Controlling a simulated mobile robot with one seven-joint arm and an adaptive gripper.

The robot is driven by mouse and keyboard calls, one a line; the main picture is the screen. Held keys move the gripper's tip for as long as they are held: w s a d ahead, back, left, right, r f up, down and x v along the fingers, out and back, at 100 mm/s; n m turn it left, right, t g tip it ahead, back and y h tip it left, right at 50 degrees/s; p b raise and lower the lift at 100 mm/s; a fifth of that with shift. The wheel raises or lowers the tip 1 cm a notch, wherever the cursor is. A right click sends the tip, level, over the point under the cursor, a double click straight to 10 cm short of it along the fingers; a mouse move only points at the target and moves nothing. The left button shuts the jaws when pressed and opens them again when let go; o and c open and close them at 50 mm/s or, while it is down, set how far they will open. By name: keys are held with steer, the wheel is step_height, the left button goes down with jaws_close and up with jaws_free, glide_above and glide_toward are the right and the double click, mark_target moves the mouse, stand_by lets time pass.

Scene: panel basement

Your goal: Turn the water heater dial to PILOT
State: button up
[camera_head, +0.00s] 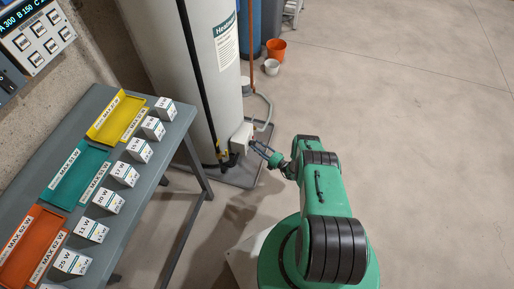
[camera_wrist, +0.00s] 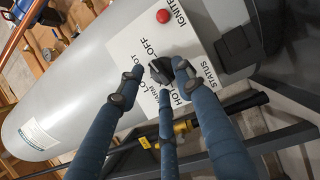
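The water heater is a tall pale grey tank (camera_head: 195,75) with a small white control box (camera_head: 241,137) low on its side. In the wrist view the box's white panel (camera_wrist: 205,45) carries a black dial (camera_wrist: 160,70). Printed labels ring the dial; OFF and HOT can be read, others are partly hidden by the fingers. Which label the dial points to cannot be made out. My gripper (camera_head: 264,149) is at the box front. In the wrist view my gripper (camera_wrist: 157,77) is open, with its fingers spread around the dial; firm contact is not clear.
A pipe with a yellow fitting (camera_wrist: 183,127) runs below. A grey table (camera_head: 155,178) with trays and boxes stands left. The floor (camera_head: 420,150) at right is clear.

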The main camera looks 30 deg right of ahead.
steer(key=shift+c, duration=0.3)
jaws_close()
steer(key=shift+f+n, duration=0.1)
steer(key=shift+n, duration=0.7)
steer(key=shift+o, duration=0.3)
jaws_free()
